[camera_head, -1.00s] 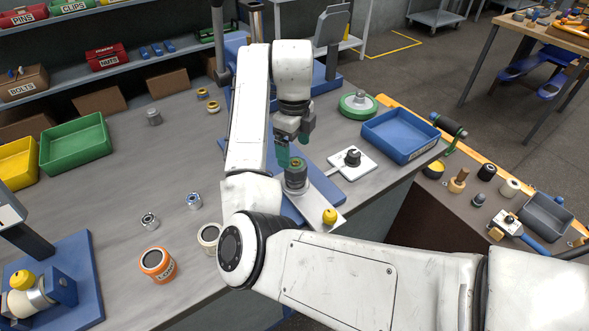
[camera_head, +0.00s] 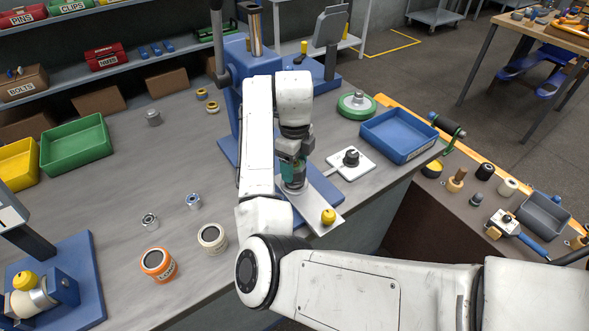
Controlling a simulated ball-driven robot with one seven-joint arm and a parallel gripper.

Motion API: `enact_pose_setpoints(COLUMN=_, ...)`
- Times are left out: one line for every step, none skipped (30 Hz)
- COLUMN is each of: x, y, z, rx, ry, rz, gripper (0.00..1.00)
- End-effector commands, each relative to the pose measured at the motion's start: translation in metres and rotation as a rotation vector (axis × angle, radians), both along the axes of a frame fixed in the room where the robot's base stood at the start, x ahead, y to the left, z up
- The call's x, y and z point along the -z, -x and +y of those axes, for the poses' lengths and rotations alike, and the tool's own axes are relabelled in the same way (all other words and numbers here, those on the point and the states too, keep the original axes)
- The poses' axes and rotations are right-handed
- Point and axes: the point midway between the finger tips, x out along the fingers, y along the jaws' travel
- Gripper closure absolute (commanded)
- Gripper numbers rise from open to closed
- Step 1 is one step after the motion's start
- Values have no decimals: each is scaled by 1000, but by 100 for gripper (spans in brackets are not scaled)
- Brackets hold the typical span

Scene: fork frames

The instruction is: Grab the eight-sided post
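A grey post (camera_head: 293,189) with a brass-coloured top, seen in the earlier frame, stands on the metal plate (camera_head: 320,204) of a blue-based fixture. It is too small to count its sides. My gripper (camera_head: 293,178) points down at this post, and its teal fingers overlap the upper part. The fingers and my arm hide most of the post. I cannot tell whether the fingers are closed on it or only around it. A yellow knob (camera_head: 328,216) sits on the near end of the plate.
A white plate with a black knob (camera_head: 351,157) lies to the right, with a blue tray (camera_head: 400,136) and a green round part (camera_head: 357,105) behind. An orange-banded jar (camera_head: 158,264) and a cream jar (camera_head: 212,237) stand left of my arm.

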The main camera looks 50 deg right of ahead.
Motion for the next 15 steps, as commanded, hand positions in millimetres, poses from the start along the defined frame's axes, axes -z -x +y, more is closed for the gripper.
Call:
enact_pose_setpoints(x=0, y=0, z=0, rx=0, ry=0, rz=0, gripper=40)
enact_pose_setpoints(x=0, y=0, z=0, rx=0, ry=0, rz=0, gripper=43)
enact_pose_setpoints(x=0, y=0, z=0, rx=0, ry=0, rz=0, gripper=47)
enact_pose_setpoints(x=0, y=0, z=0, rx=0, ry=0, rz=0, gripper=50)
enact_pose_setpoints(x=0, y=0, z=0, rx=0, ry=0, rz=0, gripper=52)
enact_pose_setpoints(x=0, y=0, z=0, rx=0, ry=0, rz=0, gripper=56)
enact_pose_setpoints(x=0, y=0, z=0, rx=0, ry=0, rz=0, gripper=59)
enact_pose_setpoints(x=0, y=0, z=0, rx=0, ry=0, rz=0, gripper=62)
enact_pose_setpoints(x=0, y=0, z=0, rx=0, ry=0, rz=0, gripper=66)
enact_pose_setpoints(x=0, y=0, z=0, rx=0, ry=0, rz=0, gripper=69)
enact_pose_setpoints(x=0, y=0, z=0, rx=0, ry=0, rz=0, gripper=72)
enact_pose_setpoints(x=0, y=0, z=0, rx=0, ry=0, rz=0, gripper=75)
enact_pose_setpoints(x=0, y=0, z=0, rx=0, ry=0, rz=0, gripper=78)
enact_pose_setpoints(x=0, y=0, z=0, rx=0, ry=0, rz=0, gripper=81)
enact_pose_setpoints(x=0, y=0, z=0, rx=0, ry=0, rz=0, gripper=85)
